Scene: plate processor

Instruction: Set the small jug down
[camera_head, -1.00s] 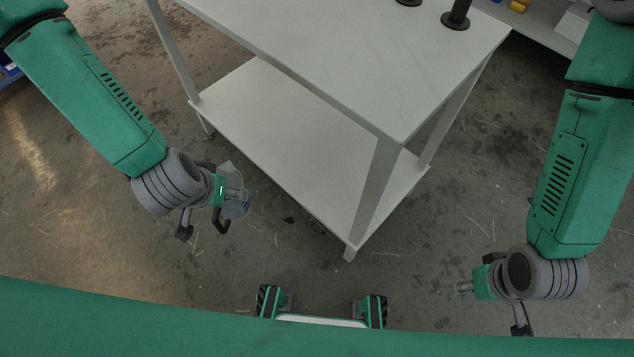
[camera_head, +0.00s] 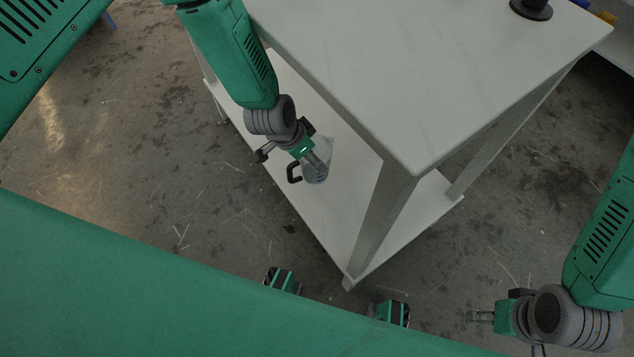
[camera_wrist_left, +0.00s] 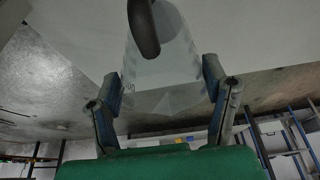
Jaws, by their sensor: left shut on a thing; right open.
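The small jug (camera_head: 315,172) is clear, with a dark handle on its left side. My left gripper (camera_head: 317,160) is shut on it, over the lower shelf (camera_head: 350,150) of the white table in the head view. I cannot tell whether the jug touches the shelf. In the left wrist view the jug (camera_wrist_left: 165,60) is between the two fingers of my left gripper (camera_wrist_left: 165,95), and its dark handle crosses the top of the picture. My right gripper (camera_head: 480,317) is open and empty at the lower right, apart from the table.
The table's upper top (camera_head: 450,70) lies above and right of my left gripper. A table leg (camera_head: 382,215) stands at the near corner, right of the jug. A black round-based object (camera_head: 531,10) stands on the top. Concrete floor is clear around the table.

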